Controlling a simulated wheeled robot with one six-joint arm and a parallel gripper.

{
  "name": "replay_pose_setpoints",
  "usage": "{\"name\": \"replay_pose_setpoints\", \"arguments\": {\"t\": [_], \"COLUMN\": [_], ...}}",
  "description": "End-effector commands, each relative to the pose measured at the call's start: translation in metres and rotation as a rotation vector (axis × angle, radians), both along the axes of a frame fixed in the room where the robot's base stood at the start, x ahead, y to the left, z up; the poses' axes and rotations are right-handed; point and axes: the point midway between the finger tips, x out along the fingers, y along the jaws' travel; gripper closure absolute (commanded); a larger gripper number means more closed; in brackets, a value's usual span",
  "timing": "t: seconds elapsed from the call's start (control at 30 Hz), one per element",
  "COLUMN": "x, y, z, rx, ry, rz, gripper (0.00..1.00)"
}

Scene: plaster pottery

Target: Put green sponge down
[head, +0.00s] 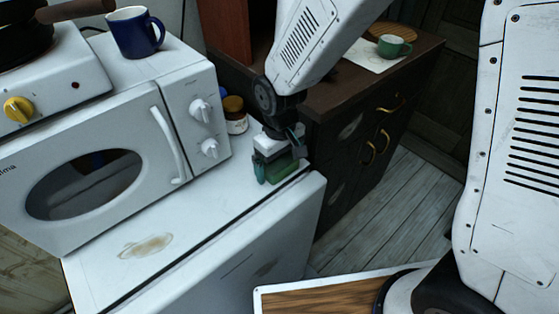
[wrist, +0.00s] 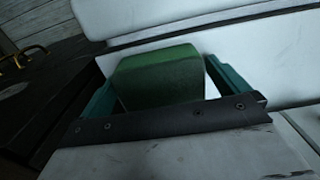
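The green sponge (head: 285,171) is at the top of the white cabinet, close to its right edge, in the head view. In the wrist view the sponge (wrist: 160,76) sits between the teal fingers. My gripper (head: 279,160) points down over the cabinet top. In the wrist view my gripper (wrist: 165,78) has a fingertip against each side of the sponge, with a narrow light gap beside the right finger farther back. The sponge's underside is hidden, so I cannot tell whether it touches the surface.
A white microwave (head: 100,165) stands left of my gripper, with a blue mug (head: 134,34) on it. A brown-lidded jar (head: 235,115) stands just behind the gripper. A dark cabinet (head: 365,125) holds a green cup (head: 392,46). The front of the white top (head: 190,205) is clear.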

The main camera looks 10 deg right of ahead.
Motion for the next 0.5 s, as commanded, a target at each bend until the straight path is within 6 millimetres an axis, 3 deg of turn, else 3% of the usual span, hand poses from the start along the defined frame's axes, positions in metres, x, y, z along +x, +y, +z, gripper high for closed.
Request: {"name": "replay_pose_setpoints", "arguments": {"t": [0.23, 0.5], "x": [0.001, 0.001], "y": [0.001, 0.001], "z": [0.017, 0.074], "rx": [0.002, 0.003], "ry": [-0.003, -0.006], "rz": [0.0, 0.0], "gripper": [0.0, 0.0]}}
